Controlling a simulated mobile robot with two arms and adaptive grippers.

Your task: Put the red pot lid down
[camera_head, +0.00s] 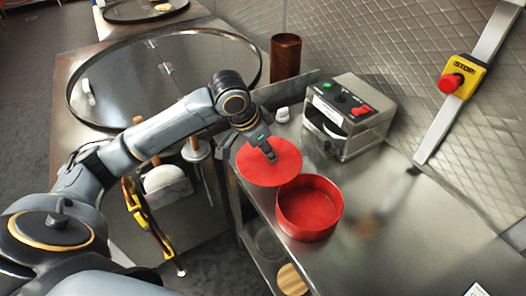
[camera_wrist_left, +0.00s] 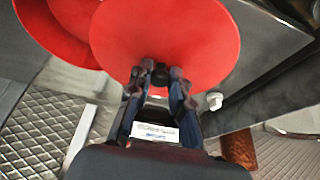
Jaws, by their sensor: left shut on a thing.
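The red pot lid (camera_head: 258,170) is a flat red disc in the head view, held beside the red pot at its upper left. My left gripper (camera_head: 270,154) is shut on the lid's dark knob. In the left wrist view the lid (camera_wrist_left: 170,30) fills the top middle, with the fingers of the left gripper (camera_wrist_left: 160,76) closed around the knob. The open red pot (camera_head: 309,222) stands on the steel counter, and its inside looks empty. Part of it shows behind the lid in the left wrist view (camera_wrist_left: 42,40). Whether the lid touches the counter I cannot tell. My right gripper is not in view.
A steel machine (camera_head: 350,128) with a red button stands behind the pot. A small white object (camera_head: 283,114) and a brown cylinder (camera_head: 286,55) are further back. The steel counter (camera_head: 400,220) right of the pot is mostly clear. A large round rimmed surface (camera_head: 120,85) lies left.

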